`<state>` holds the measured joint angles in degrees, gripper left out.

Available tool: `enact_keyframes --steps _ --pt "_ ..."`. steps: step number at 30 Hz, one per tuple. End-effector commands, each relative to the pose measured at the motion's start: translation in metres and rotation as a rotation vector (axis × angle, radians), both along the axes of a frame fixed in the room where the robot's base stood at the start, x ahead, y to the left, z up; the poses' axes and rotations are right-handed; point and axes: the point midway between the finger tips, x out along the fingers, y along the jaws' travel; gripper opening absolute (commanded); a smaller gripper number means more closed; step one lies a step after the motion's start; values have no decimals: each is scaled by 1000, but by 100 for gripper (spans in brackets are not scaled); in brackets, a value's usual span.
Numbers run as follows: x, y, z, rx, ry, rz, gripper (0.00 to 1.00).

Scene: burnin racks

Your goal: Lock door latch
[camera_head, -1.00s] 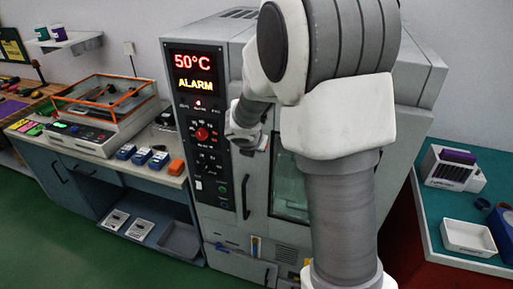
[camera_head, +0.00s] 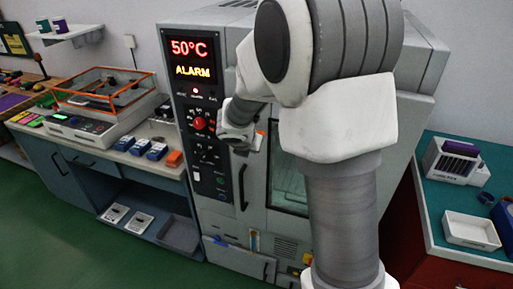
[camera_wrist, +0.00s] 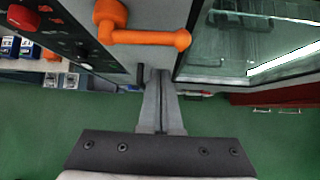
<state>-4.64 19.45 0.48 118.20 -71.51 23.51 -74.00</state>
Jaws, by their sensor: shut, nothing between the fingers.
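The burn-in oven (camera_head: 215,230) stands in front of me, its display reading "50°C ALARM". Its glass door (camera_head: 288,185) looks closed in the head view. The orange door latch (camera_wrist: 145,37) shows at the top of the wrist view, with a round hub at left and its lever pointing right, roughly level. A sliver of orange (camera_head: 262,138) shows beside my wrist in the head view. My gripper (camera_wrist: 160,78) is shut and empty. In the wrist view its fingertips lie just below the latch lever, and I see no clear contact. The head view hides the fingertips.
A control panel (camera_head: 203,125) with a red knob is left of the door. A black vertical handle (camera_head: 242,187) is below my wrist. A bench (camera_head: 165,168) with small blue boxes stands left. A teal-topped table (camera_head: 445,205) with a white tray (camera_head: 470,233) stands right.

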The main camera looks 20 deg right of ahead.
Motion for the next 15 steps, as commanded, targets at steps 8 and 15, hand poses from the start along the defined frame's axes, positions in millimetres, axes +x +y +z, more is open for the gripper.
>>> enact_keyframes --steps 8,15 --pt "-30 23 53 -1 -5 2 0" --pt "-42 31 68 0 -4 0 0"
